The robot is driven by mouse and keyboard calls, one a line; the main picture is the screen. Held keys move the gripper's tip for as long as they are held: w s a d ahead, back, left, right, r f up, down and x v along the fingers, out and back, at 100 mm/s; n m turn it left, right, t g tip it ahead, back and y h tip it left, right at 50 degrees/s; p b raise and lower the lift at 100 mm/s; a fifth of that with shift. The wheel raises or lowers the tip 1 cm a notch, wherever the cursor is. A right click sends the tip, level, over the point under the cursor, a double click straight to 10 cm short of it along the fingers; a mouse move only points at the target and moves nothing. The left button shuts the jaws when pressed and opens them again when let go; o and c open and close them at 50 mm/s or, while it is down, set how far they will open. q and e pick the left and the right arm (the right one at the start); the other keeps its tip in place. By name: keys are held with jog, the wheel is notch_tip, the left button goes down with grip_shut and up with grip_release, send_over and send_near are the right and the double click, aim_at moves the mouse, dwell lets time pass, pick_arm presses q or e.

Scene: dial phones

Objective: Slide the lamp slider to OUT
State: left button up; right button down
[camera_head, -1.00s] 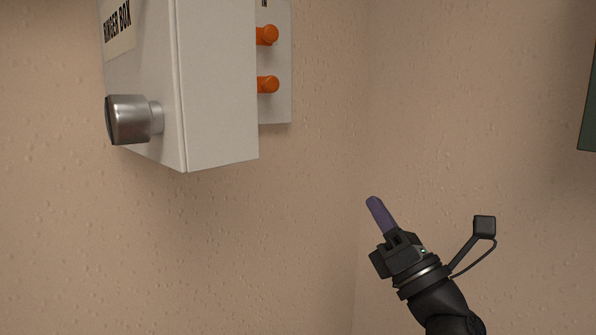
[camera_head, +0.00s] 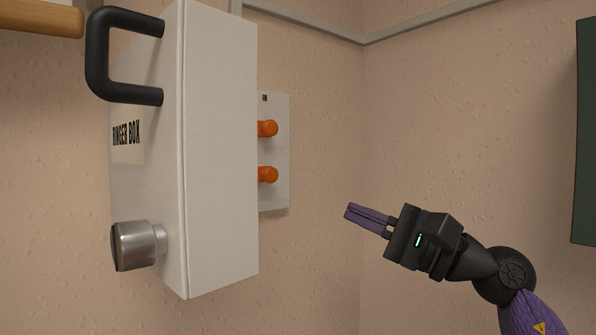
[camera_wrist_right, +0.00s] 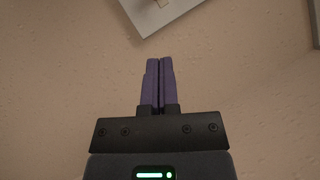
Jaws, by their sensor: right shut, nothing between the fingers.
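No part reads clearly as the lamp slider. A pale wall plate (camera_head: 282,190) with a small label, apparently "IN", sits behind the ringer box and is partly hidden by it. Two orange knobs, an upper one (camera_head: 267,128) and a lower one (camera_head: 268,174), stick out from it. My right gripper (camera_head: 347,213) is shut and empty, right of the plate and apart from it, its purple fingers pointing left. In the right wrist view the shut fingers (camera_wrist_right: 160,62) point up at bare wall, below a pale panel corner (camera_wrist_right: 145,25). My left gripper is out of view.
The white ringer box (camera_head: 220,150) juts from the wall at left, with a black handle (camera_head: 97,55) and a metal knob (camera_head: 135,246). A dark green panel (camera_head: 585,140) is at the right edge.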

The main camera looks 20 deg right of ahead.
aim_at(267, 175)
jog(key=w+a+r+p, duration=0.3)
jog(key=a+p, duration=0.2)
jog(key=a, duration=0.2)
jog(key=shift+w+a+r+p, duration=0.3)
jog(key=shift+w, duration=0.1)
